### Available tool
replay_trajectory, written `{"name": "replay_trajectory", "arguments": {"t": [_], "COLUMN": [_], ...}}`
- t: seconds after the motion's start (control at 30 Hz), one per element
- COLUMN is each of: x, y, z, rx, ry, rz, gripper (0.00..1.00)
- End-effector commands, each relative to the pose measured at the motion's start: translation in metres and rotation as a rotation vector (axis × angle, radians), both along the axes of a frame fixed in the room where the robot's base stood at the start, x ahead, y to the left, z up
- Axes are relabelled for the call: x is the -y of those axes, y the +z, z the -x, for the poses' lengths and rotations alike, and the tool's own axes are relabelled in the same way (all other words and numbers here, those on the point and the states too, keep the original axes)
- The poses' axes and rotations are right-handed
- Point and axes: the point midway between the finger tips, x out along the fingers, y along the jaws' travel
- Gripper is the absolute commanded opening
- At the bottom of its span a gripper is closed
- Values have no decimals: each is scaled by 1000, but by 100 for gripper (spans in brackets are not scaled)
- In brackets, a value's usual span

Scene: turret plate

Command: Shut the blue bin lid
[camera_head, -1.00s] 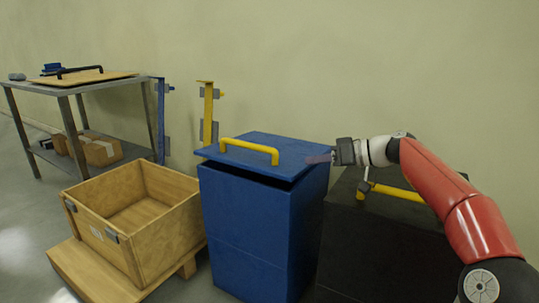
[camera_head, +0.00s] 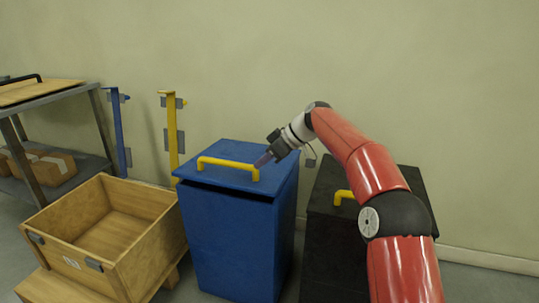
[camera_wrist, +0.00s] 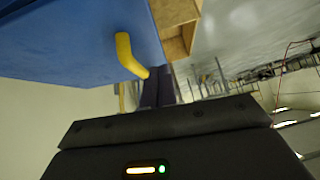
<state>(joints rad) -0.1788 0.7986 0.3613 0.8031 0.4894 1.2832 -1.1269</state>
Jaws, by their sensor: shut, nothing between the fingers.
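The blue bin (camera_head: 235,240) stands upright in the middle of the head view. Its blue lid (camera_head: 235,150) lies over the top, slightly raised, with a dark gap under its front edge. A yellow handle (camera_head: 228,163) is fixed on the lid. My gripper (camera_head: 261,160) is shut and empty, its fingertips just above the lid near the handle's right end; I cannot tell whether they touch. In the wrist view the dark fingers (camera_wrist: 160,88) appear close to the yellow handle (camera_wrist: 128,55), with the blue lid (camera_wrist: 75,35) at upper left.
A black bin (camera_head: 325,240) with a yellow handle stands close on the right, under my arm. An open wooden crate (camera_head: 150,250) stands close on the left. Blue (camera_head: 118,130) and yellow (camera_head: 172,135) posts stand behind. A metal table (camera_head: 55,95) is at far left.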

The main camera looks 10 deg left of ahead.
Motion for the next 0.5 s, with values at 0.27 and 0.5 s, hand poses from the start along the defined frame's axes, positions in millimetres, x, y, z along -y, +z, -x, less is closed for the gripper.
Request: {"name": "replay_trajectory", "arguments": {"t": [0.27, 0.5], "x": [-25, -26], "y": [-44, -63], "z": [3, 4], "rx": [-3, 1], "ry": [-1, 0], "rz": [1, 0], "gripper": [0, 0]}}
